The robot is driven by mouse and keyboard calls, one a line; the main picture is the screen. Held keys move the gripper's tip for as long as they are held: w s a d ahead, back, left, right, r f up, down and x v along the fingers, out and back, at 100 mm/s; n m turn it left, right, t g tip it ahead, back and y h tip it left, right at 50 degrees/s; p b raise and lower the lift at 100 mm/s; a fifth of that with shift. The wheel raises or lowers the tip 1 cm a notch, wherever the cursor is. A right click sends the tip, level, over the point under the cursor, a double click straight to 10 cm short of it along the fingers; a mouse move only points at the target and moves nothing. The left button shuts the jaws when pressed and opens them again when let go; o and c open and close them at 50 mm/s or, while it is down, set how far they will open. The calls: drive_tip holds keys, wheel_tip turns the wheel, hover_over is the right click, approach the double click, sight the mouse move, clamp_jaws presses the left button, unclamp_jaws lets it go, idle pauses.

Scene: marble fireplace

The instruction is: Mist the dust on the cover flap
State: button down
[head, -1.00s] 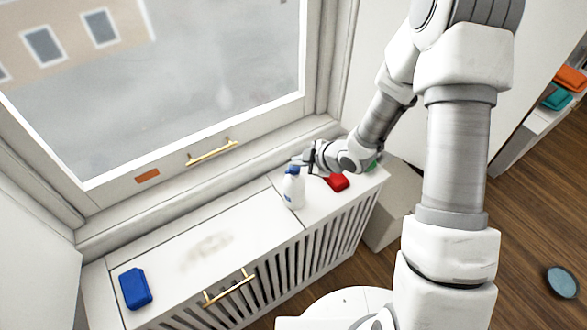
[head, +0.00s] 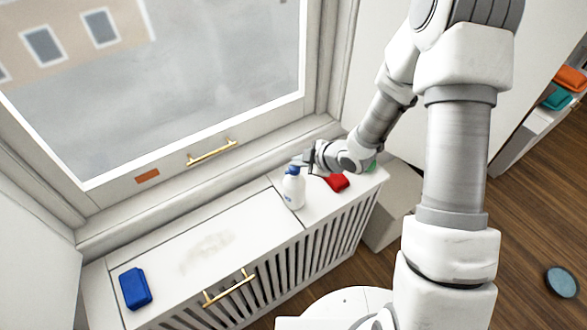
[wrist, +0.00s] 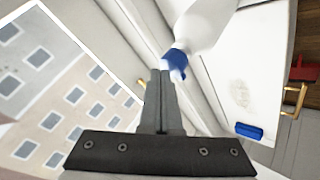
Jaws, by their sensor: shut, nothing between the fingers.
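A white spray bottle with a blue collar (head: 293,188) stands upright on the radiator cover, by the right end of the flap. It also shows in the wrist view (wrist: 205,25). The cover flap (head: 250,222) lies closed, with a brass handle (head: 229,288) at its front. A faint beige dust smear (head: 207,250) lies on its middle and also shows in the wrist view (wrist: 240,93). My gripper (head: 303,162) is beside the bottle's head; its fingers are together in the wrist view (wrist: 160,78) with nothing between them. Whether they touch the bottle's head is unclear.
A blue block-like item (head: 135,288) lies at the cover's left end. A red item (head: 338,182) and a partly hidden green one (head: 372,166) lie right of the bottle. The window (head: 170,90) with its brass handle (head: 212,152) rises behind.

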sight(298, 168)
drive_tip(key=shift+f, duration=0.15)
drive_tip(key=shift+f+b, duration=0.35)
drive_tip(key=shift+b, duration=0.3)
drive_tip(key=shift+r+p, duration=0.3)
drive_tip(key=shift+r, duration=0.3)
wheel_tip(298, 168, up, 6)
drive_tip(key=p, duration=0.4)
idle(2.6)
